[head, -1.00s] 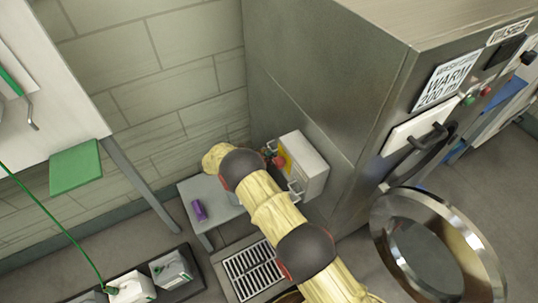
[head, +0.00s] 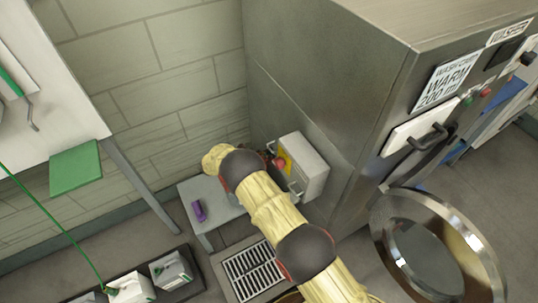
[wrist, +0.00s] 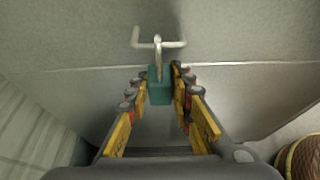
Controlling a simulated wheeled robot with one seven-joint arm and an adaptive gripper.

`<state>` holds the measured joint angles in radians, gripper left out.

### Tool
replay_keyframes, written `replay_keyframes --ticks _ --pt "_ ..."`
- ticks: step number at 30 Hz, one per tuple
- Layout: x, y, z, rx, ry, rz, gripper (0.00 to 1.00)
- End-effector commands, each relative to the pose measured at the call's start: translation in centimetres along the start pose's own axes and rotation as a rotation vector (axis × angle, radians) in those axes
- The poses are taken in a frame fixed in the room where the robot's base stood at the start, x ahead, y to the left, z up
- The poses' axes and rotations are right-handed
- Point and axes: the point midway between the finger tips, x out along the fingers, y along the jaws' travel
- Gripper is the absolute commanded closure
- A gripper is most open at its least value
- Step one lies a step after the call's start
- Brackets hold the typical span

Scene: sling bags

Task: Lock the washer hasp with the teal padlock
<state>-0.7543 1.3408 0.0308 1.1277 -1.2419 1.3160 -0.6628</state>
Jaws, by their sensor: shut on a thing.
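The teal padlock (wrist: 159,88) is between the fingers of my gripper (wrist: 158,82) in the wrist view, with its body pinched near the fingertips. Its pale shackle (wrist: 158,50) points away from me and overlaps a light metal bar (wrist: 175,44) on the grey metal surface. I cannot tell whether the shackle is around the bar or in front of it.
A purple object (head: 199,211), possibly another padlock, lies on the small grey table (head: 206,224) below the box. A floor grate (head: 254,270) is in front. The washer's round door (head: 440,250) stands open at right. A white bench (head: 60,110) is at left.

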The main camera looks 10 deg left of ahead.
Motion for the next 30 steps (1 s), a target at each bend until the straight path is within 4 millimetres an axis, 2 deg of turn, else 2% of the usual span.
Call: replay_keyframes --ticks 11,30 --pt "-0.1 0.0 0.2 0.001 0.0 0.001 1.0" --pt "-1.0 0.0 2.3 0.001 0.0 0.0 1.0"
